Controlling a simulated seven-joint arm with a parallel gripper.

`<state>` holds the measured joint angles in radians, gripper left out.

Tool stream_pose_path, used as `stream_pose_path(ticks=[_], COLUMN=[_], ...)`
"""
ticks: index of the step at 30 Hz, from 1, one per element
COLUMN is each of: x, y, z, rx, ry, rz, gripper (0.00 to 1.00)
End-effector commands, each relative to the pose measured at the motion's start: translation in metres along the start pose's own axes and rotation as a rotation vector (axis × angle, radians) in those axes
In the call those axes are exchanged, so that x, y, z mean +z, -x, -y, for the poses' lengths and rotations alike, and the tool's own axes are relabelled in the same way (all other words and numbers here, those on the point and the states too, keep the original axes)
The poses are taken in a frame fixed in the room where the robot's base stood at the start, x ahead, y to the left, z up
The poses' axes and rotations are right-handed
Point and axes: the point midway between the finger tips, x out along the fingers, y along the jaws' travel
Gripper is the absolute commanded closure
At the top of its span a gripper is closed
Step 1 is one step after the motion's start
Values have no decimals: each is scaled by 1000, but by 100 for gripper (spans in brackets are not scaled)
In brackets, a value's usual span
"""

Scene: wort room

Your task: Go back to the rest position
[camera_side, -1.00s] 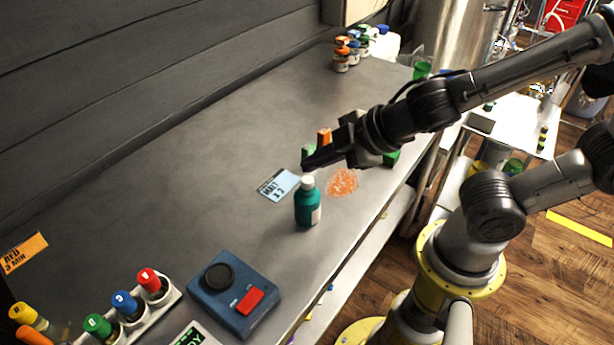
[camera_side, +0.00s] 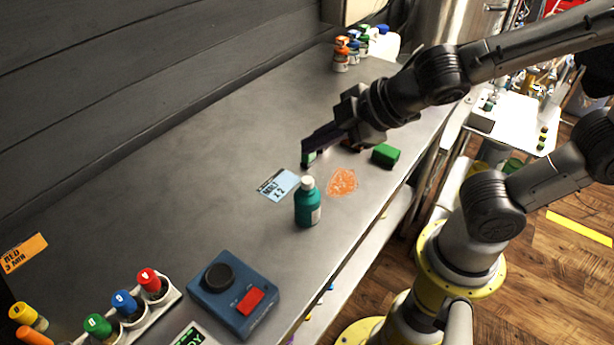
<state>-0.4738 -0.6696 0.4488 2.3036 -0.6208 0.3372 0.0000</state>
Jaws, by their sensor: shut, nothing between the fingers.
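My gripper (camera_side: 308,147) is shut and empty. It hangs above the steel bench (camera_side: 190,190), behind a teal bottle with a white cap (camera_side: 307,205). The bottle stands upright, apart from the gripper. A green block (camera_side: 386,155) lies to the right of the gripper. Another green thing (camera_side: 308,159) shows just under the fingertips and is partly hidden by them; I cannot tell whether they touch. A bit of something red-orange shows below the gripper body, mostly hidden.
A blue card (camera_side: 278,186) and an orange patch (camera_side: 342,182) lie near the bottle. A blue box with a black knob and red button (camera_side: 234,293) and a rack of capped tubes (camera_side: 163,300) stand in front. Several small bottles (camera_side: 341,56) stand at the back.

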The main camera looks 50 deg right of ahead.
Motion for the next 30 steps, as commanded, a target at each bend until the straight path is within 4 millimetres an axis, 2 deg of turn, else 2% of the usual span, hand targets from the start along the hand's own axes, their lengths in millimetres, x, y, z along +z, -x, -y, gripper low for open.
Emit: stream_pose_path(ticks=[5,7,9,11,12,15,18,21,25,30], x=[2,6,12,24,36,71,96,105,107,110], y=[0,2,10,23,33,62,85,98,102,103], z=[-2,-11,-30,-47,-56,-64,-49,-25,2,11], rx=[6,27,74,120,147,189,172,112,21,-8], ry=[-7,-31,-88,-179,-262,-499,-716,-855,-931,-944], rz=[5,12,16,36,62,142,215,264,316,345], gripper=[100,100,100,100,100,100,100,100,100,100])
